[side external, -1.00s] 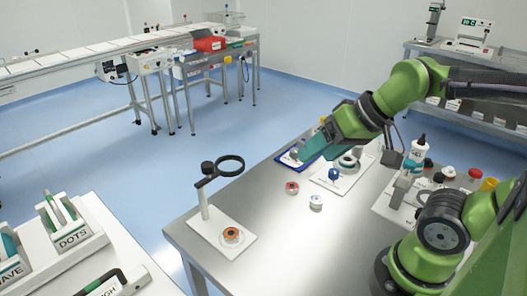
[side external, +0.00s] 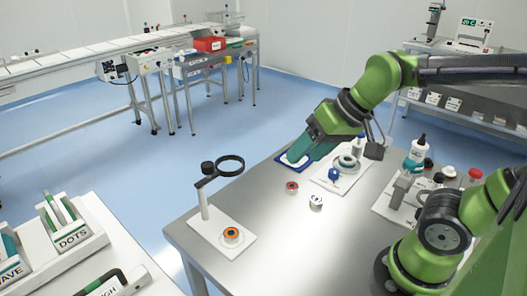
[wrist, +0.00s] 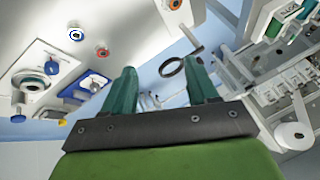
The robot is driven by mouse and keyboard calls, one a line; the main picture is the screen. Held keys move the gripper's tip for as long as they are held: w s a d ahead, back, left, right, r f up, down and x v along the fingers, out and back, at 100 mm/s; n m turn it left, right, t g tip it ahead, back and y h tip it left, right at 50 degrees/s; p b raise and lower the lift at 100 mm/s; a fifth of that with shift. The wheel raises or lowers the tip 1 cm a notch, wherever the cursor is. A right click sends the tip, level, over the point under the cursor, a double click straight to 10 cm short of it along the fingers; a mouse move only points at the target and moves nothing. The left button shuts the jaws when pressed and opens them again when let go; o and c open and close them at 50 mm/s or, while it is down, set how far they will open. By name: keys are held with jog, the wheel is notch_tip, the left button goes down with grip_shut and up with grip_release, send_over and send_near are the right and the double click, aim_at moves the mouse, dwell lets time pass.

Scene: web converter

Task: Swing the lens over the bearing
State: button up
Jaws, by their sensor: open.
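The magnifier lens (side external: 230,166) is a black ring on a short arm atop a pale post, upper middle-left in the side view. It also shows in the wrist view (wrist: 172,67), beyond the fingers. The orange-rimmed bearing (side external: 232,235) lies on the white base plate (side external: 214,245) of that stand. The ring appears higher in the picture than the bearing; I cannot tell whether it is straight over it. My gripper (side external: 291,161) is low over the blue tray, right of and apart from the lens. In the wrist view its teal fingers (wrist: 163,68) are spread and empty.
The blue tray (side external: 285,155) and a white plate with a ring fixture (side external: 347,162) stand by my gripper. A red-topped part (side external: 292,187) and a white part (side external: 316,203) lie on the table. Bottles (side external: 418,150) stand at right. Table between parts and lens stand is clear.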

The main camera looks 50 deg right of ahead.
jog(key=w+a+r+g, duration=0.2)
jog(key=w+r+g, duration=0.15)
jog(key=w, duration=0.95)
notch_tip(320, 180, up, 4)
jog(key=m+g+h, duration=0.2)
jog(key=m+g, duration=0.1)
jog(key=m, duration=0.2)
send_over(207, 163)
notch_tip(207, 163, down, 16)
jog(key=shift+f, duration=0.1)
grip_shut()
